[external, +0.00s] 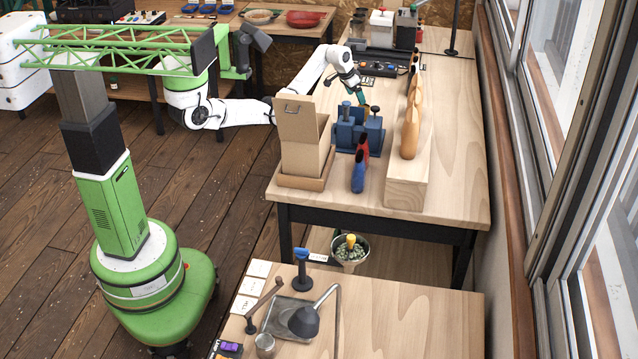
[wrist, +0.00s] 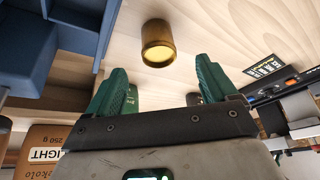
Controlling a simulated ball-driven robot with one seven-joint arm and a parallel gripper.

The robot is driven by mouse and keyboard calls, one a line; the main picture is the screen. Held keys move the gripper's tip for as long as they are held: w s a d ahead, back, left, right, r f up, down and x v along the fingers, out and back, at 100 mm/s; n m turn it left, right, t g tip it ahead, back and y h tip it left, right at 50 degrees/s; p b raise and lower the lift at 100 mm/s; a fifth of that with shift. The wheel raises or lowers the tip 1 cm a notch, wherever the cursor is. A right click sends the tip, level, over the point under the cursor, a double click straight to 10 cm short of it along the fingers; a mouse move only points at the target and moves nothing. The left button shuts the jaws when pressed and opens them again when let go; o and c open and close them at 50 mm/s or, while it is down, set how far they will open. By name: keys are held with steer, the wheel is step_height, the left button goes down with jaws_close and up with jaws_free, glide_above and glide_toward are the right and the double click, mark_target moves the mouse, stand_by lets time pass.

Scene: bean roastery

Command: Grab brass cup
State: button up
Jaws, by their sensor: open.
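The brass cup (wrist: 158,45) shows in the wrist view at the top centre, on the pale wooden table. It lies ahead of my gripper (wrist: 161,66), between the lines of the two green fingers and apart from both. My gripper is open and empty. In the external view my gripper (external: 361,95) is low over the long table, just behind a blue holder (external: 358,128). I cannot make out the cup clearly in the external view; the holder and gripper may hide it.
The blue holder also fills the upper left of the wrist view (wrist: 72,30). An open cardboard box (external: 303,140) stands left of it. A wooden block with upright handles (external: 407,185) stands to the right. A black device (wrist: 290,85) is at the wrist view's right.

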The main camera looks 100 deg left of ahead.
steer(key=shift+d+b+x, duration=0.15)
steer(key=shift+b+x, duration=0.1)
steer(key=shift+x, duration=2.4)
steer(key=shift+d+b+x, duration=0.15)
steer(key=shift+b+x, duration=0.05)
steer(key=shift+x, duration=2.4)
steer(key=shift+f, duration=0.1)
steer(key=shift+c, duration=0.3)
steer(key=c, duration=1.1)
steer(key=shift+o, duration=0.2)
